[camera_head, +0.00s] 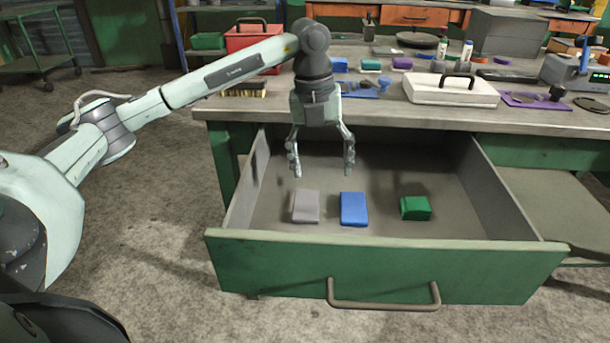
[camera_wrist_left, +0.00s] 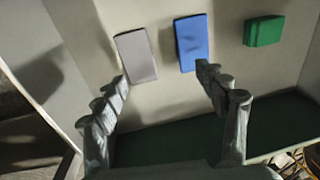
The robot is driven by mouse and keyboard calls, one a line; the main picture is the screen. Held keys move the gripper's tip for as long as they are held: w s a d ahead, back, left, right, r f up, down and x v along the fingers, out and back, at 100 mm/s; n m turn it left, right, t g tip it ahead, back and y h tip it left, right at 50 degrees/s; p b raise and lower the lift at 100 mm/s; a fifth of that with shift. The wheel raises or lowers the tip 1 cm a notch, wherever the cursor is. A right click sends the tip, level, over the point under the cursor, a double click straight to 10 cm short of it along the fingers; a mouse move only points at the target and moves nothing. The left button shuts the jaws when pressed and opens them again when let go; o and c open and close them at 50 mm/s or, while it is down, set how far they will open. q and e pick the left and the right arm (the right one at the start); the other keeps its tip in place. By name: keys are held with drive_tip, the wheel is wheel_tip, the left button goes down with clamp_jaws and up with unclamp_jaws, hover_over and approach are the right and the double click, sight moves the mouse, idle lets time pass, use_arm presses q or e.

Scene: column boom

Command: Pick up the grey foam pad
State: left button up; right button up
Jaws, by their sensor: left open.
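The grey foam pad (camera_head: 306,207) lies flat at the left of the open drawer's floor in the head view. In the left wrist view the grey pad (camera_wrist_left: 135,56) is at the upper left, beyond the left fingertip. My left gripper (camera_head: 322,172) is open and empty, fingers pointing down, above the drawer and behind the pads in the head view. In the left wrist view the gripper (camera_wrist_left: 162,72) has its fingers apart, with nothing between them. My right gripper is not in view.
A blue pad (camera_head: 354,209) lies just right of the grey one, and a green block (camera_head: 415,208) lies further right. The drawer (camera_head: 380,268) has raised walls around them. Tools and a white case (camera_head: 450,92) crowd the workbench above.

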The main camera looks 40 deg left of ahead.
sight(306, 204)
use_arm(q)
drive_tip(key=shift+s+a+f+y, duration=0.5)
drive_tip(key=shift+s+a+f, duration=0.2)
drive_tip(key=shift+a, duration=0.25)
drive_tip(key=f, duration=0.7)
drive_tip(key=shift+s+a+f+p, duration=0.1)
drive_tip(key=shift+a+p, duration=0.15)
drive_tip(key=shift+p, duration=0.1)
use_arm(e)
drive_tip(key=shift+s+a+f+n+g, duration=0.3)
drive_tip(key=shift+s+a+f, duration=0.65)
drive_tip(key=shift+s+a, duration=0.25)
use_arm(q)
drive_tip(key=shift+c, duration=0.3)
drive_tip(key=c, duration=0.9)
